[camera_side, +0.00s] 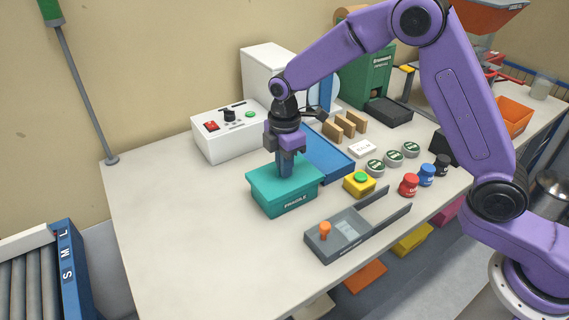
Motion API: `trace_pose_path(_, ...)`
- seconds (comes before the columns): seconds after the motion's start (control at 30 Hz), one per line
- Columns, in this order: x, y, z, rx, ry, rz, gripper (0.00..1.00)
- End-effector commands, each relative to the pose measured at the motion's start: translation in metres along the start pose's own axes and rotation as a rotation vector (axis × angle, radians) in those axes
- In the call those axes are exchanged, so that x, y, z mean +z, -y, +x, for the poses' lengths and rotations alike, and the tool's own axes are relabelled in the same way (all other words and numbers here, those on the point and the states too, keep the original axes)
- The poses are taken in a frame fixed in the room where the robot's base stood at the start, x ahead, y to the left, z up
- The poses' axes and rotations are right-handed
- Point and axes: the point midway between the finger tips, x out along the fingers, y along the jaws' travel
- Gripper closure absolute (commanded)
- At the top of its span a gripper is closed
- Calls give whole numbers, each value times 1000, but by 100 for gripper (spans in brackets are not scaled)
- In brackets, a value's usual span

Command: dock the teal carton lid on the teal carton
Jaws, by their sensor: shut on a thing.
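My gripper (285,172) points straight down at the middle of the lid and is shut on a blue handle-like part there. The fingertips and the exact grip are hard to make out at this size.
A blue tray (335,169) lies close behind the carton. A yellow box with a green button (359,184) and a grey fixture with an orange knob (345,236) stand to the right. A white control box (228,133) stands behind. The table's left front is clear.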

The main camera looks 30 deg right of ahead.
Motion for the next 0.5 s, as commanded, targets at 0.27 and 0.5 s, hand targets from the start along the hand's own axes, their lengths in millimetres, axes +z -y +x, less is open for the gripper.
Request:
trace_pose_path(0.27, 0, 0, 2, -1, 0, 0, 100)
trace_pose_path(0.5, 0, 0, 8, -1, 0, 0, 100)
